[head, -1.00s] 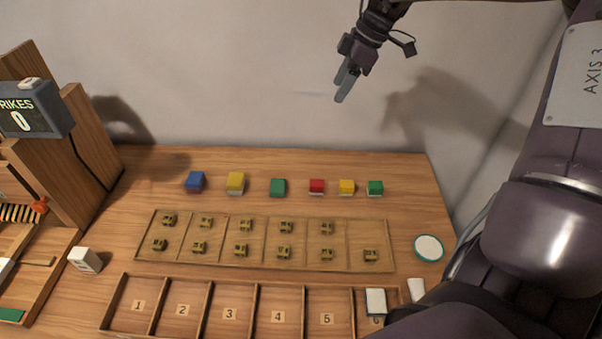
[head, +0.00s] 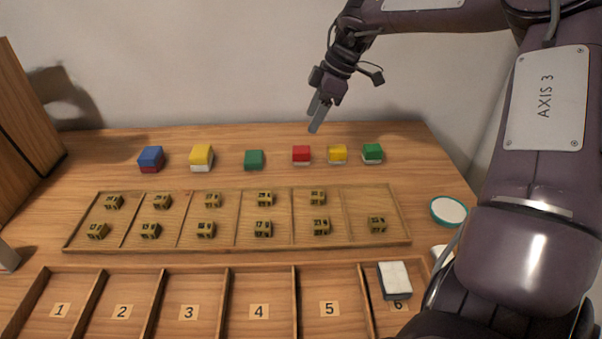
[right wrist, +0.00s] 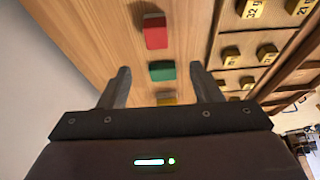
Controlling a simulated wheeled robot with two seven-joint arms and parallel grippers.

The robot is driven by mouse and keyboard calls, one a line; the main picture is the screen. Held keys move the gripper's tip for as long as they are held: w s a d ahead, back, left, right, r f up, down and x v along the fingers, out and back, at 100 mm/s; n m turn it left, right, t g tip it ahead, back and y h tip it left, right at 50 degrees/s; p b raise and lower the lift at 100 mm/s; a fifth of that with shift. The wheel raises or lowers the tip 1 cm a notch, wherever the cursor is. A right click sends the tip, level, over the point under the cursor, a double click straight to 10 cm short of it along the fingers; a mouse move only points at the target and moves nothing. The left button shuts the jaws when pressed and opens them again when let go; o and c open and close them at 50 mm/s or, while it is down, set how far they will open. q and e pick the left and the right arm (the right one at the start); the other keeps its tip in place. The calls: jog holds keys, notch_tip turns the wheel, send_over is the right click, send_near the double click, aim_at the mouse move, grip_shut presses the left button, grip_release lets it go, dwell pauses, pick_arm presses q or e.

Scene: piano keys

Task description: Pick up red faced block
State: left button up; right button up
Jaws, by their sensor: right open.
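The red-faced block (head: 301,155) has a red top and a white lower part. It stands in the back row between a green block (head: 254,159) on its left and a small yellow block (head: 337,154) on its right. My right gripper (head: 316,124) hangs in the air above and behind the row, near the red block, holding nothing. In the right wrist view its fingers (right wrist: 161,88) are spread apart. The red block (right wrist: 155,31) shows there beyond the fingertips, with the green block (right wrist: 161,71) nearer the middle between them. My left gripper is not in view.
A blue block with a red lower part (head: 150,158), a larger yellow block (head: 201,157) and another green block (head: 372,153) share the row. In front lie a shallow tray (head: 368,205) of small brass cubes and numbered compartments (head: 190,292). A round white disc (head: 448,211) lies at right.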

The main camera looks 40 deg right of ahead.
aim_at(301, 149)
notch_tip(301, 149, down, 4)
jog(key=shift+a+f+b, duration=0.15)
jog(key=shift+b, duration=0.85)
jog(key=x, duration=0.6)
jog(key=shift+w+f+b, duration=0.35)
jog(key=shift+w, duration=0.15)
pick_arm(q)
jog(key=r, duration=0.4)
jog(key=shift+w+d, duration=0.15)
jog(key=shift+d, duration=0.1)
pick_arm(e)
jog(key=shift+c, duration=0.2)
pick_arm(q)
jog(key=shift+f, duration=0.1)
pick_arm(e)
jog(key=c, duration=1)
